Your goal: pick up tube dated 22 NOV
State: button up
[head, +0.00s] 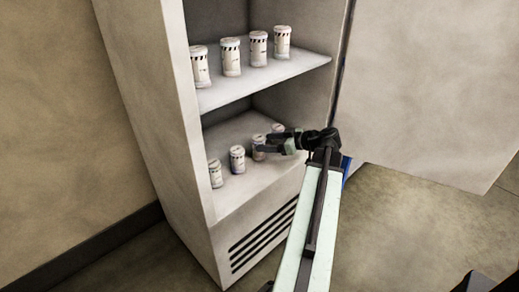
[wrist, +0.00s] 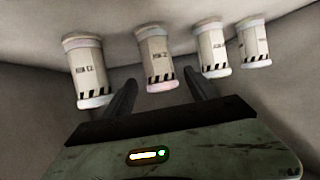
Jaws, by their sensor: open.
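Several white tubes with striped bands stand in a row on the lower shelf (head: 240,190) of an open cabinet. Their printed dates are too small to read, so I cannot tell which one is dated 22 NOV. My gripper (head: 268,146) is open at the third tube from the left (head: 259,149). The wrist view looks upside down. There this tube (wrist: 156,58), with a pinkish cap, shows between the two finger tips, apparently ungripped. One tube (wrist: 86,70) is to its left and two, (wrist: 211,50) and (wrist: 253,44), are to its right.
The upper shelf (head: 262,77) holds another row of similar striped tubes (head: 231,57) above my gripper. The cabinet's left side wall (head: 160,100) and its open door (head: 430,90) bound the space. A vent grille (head: 262,235) is below the lower shelf.

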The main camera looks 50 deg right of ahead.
aim_at(258, 141)
jog(key=b+x, duration=0.1)
jog(key=x, duration=0.3)
jog(key=shift+w+a, duration=0.1)
jog(key=shift+w, duration=0.25)
grip_shut()
jog(key=shift+r, duration=0.15)
